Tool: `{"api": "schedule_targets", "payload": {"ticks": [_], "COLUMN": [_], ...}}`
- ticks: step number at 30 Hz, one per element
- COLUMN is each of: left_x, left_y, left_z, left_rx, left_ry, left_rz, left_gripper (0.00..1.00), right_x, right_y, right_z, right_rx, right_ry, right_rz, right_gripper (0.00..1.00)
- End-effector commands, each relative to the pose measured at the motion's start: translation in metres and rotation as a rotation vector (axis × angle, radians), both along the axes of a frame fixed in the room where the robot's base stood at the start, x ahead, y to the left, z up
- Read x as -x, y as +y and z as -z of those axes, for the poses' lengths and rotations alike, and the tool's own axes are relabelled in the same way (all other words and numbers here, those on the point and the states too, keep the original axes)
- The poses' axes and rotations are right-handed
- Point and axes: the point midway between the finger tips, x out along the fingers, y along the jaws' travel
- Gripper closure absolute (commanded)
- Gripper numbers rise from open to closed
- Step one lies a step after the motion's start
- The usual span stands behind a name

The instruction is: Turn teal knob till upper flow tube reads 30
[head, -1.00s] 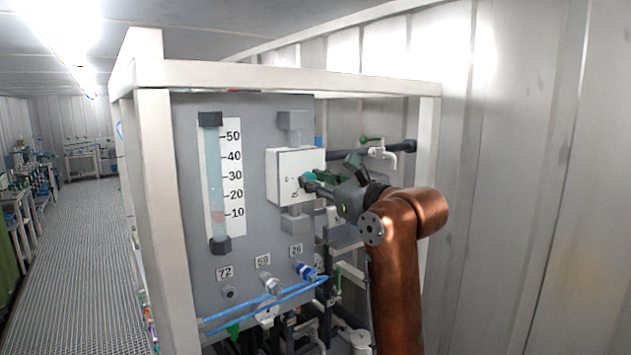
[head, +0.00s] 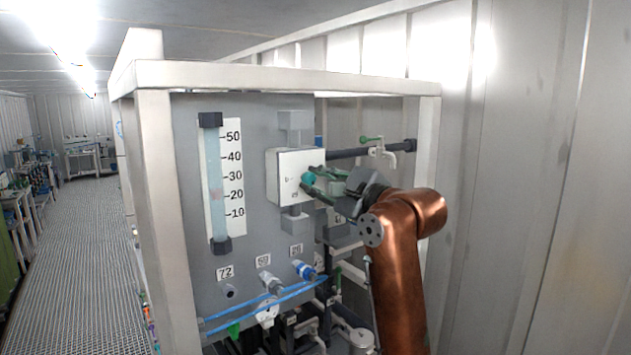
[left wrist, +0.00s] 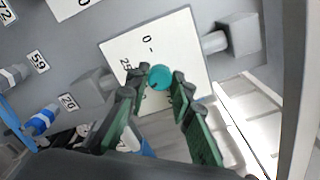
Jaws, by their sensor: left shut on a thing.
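The teal knob (head: 308,180) sits on the front of a white valve box (head: 287,163) on the grey panel. It also shows in the left wrist view (left wrist: 160,77), between the fingertips. My left gripper (head: 310,181) is shut on the knob, one finger on each side, reaching in from the right. The flow tube (head: 214,160) is upright on the panel's left, with a scale (head: 235,180) marked 10 to 50. A faint reddish float (head: 216,194) is near the 20 mark; its edge is blurred. My right gripper is not in view.
A white frame post (head: 165,220) and top beam (head: 270,76) border the panel. Below the box are fittings labelled 72, 59 and 26, a blue-capped one (head: 304,269), and blue tubing (head: 265,304). A corrugated wall stands at right.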

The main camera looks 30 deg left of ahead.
Motion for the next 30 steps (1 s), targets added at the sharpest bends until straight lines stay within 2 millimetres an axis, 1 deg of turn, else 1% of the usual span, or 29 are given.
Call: {"api": "schedule_targets", "payload": {"ticks": [6,15,22,30], "left_x": [0.0005,0.0007,0.0006,0.0004], "left_y": [-0.0001,-0.0001,-0.0001,0.0000], "left_z": [-0.0007,-0.0002,0.0001,0.0003], "left_rx": [0.076,0.163,0.205,0.225], "left_ry": [-0.188,-0.400,-0.499,-0.546], "left_rz": [0.000,-0.001,-0.001,-0.001], "left_gripper": [1.00,1.00,1.00,1.00], "right_x": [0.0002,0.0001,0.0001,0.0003], "right_y": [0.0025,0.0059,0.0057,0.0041], "right_z": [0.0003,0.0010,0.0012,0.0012], "right_rx": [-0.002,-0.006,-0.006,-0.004], "right_ry": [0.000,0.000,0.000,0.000], "right_rz": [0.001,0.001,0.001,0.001], "right_gripper": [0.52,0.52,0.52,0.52]}}
